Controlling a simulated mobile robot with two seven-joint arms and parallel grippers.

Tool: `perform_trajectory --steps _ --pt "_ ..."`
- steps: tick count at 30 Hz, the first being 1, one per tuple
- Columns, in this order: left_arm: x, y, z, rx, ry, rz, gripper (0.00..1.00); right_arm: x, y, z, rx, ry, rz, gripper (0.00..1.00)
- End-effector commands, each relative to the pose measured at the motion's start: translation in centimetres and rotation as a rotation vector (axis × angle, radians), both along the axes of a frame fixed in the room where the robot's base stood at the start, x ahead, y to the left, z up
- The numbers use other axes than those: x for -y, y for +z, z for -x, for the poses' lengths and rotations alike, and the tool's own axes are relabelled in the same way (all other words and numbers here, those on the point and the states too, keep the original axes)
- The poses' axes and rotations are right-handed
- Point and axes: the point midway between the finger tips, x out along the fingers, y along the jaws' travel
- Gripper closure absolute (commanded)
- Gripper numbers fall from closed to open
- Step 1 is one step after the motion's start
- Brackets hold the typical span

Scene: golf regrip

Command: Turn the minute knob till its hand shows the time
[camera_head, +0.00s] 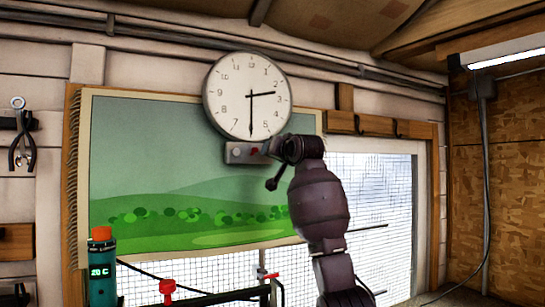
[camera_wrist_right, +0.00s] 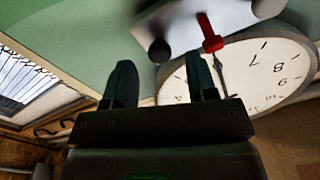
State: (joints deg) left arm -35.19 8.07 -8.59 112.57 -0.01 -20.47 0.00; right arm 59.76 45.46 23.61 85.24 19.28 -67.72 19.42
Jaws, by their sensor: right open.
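The round white clock (camera_head: 228,92) hangs on the wall. Its short hand points between 2 and 3, its long hand straight down near 6. Below it is a grey box (camera_head: 236,160) with a pale round knob (camera_head: 236,152) and a red part (camera_head: 255,151); its right end is hidden by my arm. In the wrist view the box (camera_wrist_right: 185,22) carries a red lever-like knob (camera_wrist_right: 208,32) and dark round knobs (camera_wrist_right: 160,52). I cannot tell which is the minute knob. My right gripper (camera_wrist_right: 160,80) is open and empty, its fingers just short of the box. My left gripper is not in view.
A green landscape picture (camera_head: 150,150) hangs behind the box. A window (camera_head: 380,200) is at the right. Pliers (camera_head: 20,145) hang at the left. A teal bottle (camera_head: 102,270) with an orange cap reads "20 C". Red-handled items (camera_head: 167,288) stand low in front.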

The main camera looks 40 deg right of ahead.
Motion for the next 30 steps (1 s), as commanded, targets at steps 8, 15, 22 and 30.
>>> perform_trajectory --steps 8,15,22,30 --pt "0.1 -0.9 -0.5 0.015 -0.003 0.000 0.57 -1.5 -0.2 4.8 0.003 -0.001 0.002 0.48" --pt "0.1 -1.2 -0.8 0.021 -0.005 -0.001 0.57 -2.4 -0.2 7.5 -0.001 -0.001 0.001 0.48" --pt "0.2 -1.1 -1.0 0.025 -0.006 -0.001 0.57 -2.6 -0.1 8.2 -0.001 -0.001 -0.001 0.48" --pt "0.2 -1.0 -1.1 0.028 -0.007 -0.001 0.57 -2.6 -0.1 8.2 -0.001 -0.001 -0.001 0.48"
